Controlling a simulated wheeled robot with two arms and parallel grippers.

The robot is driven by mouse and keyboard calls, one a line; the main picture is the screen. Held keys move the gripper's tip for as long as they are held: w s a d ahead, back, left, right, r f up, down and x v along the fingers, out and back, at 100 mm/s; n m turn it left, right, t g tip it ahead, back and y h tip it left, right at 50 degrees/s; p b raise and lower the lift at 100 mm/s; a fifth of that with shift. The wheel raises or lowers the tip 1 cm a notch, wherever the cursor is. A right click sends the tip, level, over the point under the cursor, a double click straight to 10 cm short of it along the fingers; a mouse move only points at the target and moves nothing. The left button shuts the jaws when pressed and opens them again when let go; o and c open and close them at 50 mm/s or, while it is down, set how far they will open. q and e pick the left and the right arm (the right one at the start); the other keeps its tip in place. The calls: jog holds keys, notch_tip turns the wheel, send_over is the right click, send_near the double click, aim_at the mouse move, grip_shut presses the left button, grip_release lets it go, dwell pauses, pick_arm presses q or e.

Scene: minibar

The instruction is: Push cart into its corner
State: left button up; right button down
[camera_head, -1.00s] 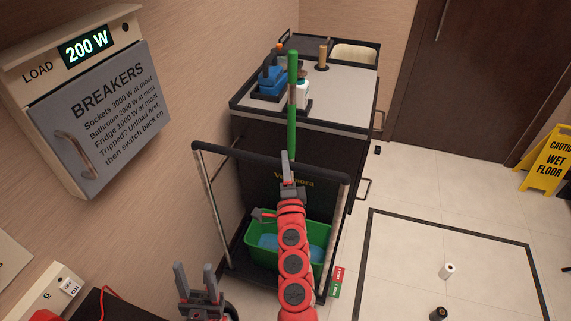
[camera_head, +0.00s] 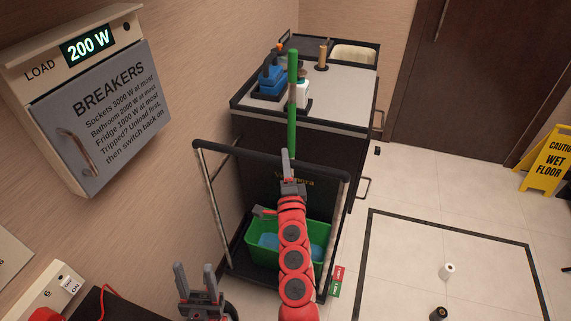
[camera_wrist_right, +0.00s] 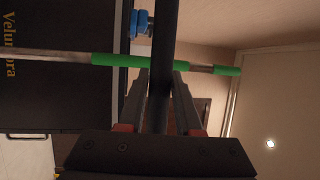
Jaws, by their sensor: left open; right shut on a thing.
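The black cart (camera_head: 255,163) with a grey top stands along the left wall, in the middle of the head view. Its dark push handle (camera_head: 228,149) crosses the near end. My right gripper (camera_head: 287,163) is shut on this handle; in the right wrist view the bar (camera_wrist_right: 162,60) passes between the fingers. My left gripper (camera_head: 194,278) is open and empty at the lower left, in front of the cart's near end and apart from it. My right arm hides part of the cart's front and of the green bucket (camera_head: 257,256) on its low platform.
A green-handled pole (camera_head: 292,75) rises at the cart. A yellow wet-floor sign (camera_head: 545,160) stands near the door (camera_head: 460,80). A breaker box (camera_head: 100,115) is on the left wall.

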jog(key=w, duration=0.2)
jog(key=w+d+b, duration=0.1)
jog(key=w, duration=0.2)
jog(key=w+d+b, duration=0.1)
jog(key=w, duration=0.2)
jog(key=shift+d+f, duration=0.1)
jog(key=shift+d, duration=0.15)
jog(key=shift+s, duration=0.1)
jog(key=c, duration=0.6)
grip_release()
jog(key=shift+s, duration=0.1)
jog(key=b+v, duration=0.2)
jog(key=v, duration=1.5)
jog(key=shift+s+b, duration=0.15)
jog(key=shift+b, duration=0.15)
